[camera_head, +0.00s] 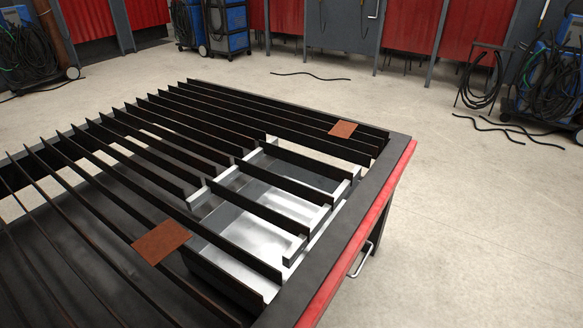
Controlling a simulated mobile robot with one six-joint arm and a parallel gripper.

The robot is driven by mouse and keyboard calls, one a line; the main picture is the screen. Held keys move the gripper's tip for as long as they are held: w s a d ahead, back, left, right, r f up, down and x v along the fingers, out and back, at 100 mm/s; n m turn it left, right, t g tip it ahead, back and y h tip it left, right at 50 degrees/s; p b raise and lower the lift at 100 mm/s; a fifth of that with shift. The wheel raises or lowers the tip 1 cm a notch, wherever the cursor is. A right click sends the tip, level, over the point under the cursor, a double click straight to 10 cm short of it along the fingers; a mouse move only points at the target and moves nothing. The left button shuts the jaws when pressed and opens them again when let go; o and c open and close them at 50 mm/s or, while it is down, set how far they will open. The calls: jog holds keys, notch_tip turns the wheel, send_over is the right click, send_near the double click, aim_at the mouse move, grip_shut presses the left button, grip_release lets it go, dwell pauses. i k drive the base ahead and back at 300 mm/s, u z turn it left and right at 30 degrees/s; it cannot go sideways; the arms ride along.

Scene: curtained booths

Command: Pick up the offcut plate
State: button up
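Two small flat rust-brown plates lie on the slatted table, and either could be the offcut plate. The nearer plate (161,241) looks larger and rests across the dark slats at the lower left of the picture. The farther plate (343,129) rests on slats near the table's far right corner. Both appear to lie flat with nothing on them. My gripper is not in view.
The slatted table (372,203) has a dark frame, a red front edge (380,220) and a metal handle (360,260). Bright metal trays (240,221) show between the slats. Blue machines with cables stand behind at left, centre and right. Loose cables (310,75) lie on the otherwise open floor.

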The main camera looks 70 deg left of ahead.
aim_at(158, 244)
jog(key=u, duration=1.6)
jog(key=i, duration=0.4)
jog(key=u, duration=2)
jog(key=k, duration=0.6)
jog(key=u, duration=0.05)
jog(key=i, duration=0.55)
jog(key=u, duration=0.1)
